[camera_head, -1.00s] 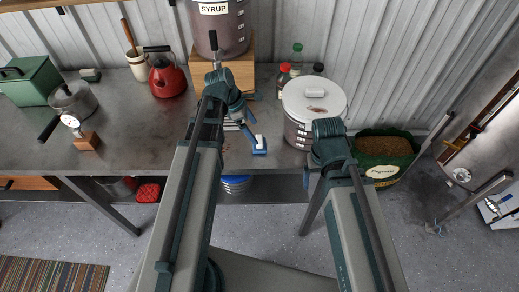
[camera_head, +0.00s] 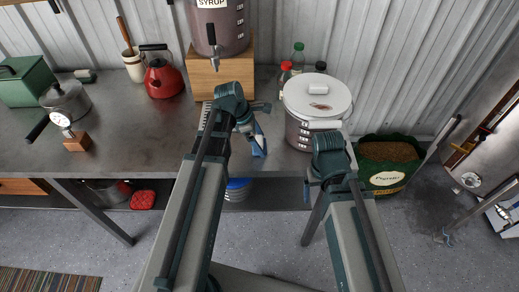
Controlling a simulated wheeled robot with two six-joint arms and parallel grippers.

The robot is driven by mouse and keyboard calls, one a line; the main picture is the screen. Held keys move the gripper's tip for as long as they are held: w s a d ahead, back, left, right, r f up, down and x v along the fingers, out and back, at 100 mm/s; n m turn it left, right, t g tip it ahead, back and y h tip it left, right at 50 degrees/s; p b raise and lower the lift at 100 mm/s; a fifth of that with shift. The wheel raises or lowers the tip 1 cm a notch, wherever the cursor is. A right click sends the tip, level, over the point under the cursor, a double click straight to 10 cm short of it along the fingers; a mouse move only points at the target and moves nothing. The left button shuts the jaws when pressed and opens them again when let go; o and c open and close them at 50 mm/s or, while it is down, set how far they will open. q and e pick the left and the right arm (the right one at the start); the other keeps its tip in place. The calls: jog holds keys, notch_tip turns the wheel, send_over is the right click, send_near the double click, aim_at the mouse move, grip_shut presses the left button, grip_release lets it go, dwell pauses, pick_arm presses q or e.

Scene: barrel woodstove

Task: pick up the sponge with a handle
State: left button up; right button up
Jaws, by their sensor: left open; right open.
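A small blue item with a white upper part (camera_head: 259,146), which looks like the sponge with a handle, lies on the grey metal table (camera_head: 130,140) near its front edge. My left gripper (camera_head: 254,122) is open just over it and partly hides it. I cannot tell whether the fingers touch it. My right gripper (camera_head: 311,188) is open and empty, in front of the table edge and below the white-lidded bucket.
The white-lidded bucket (camera_head: 317,100) stands close to the right of the blue item. A syrup container (camera_head: 218,28) sits on a wooden block (camera_head: 226,72) behind. A red kettle (camera_head: 164,80) and pot (camera_head: 66,101) stand left. The table's middle left is clear.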

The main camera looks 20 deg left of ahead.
pick_arm(q)
jog(key=c, duration=1.1)
jog(key=shift+r, duration=0.1)
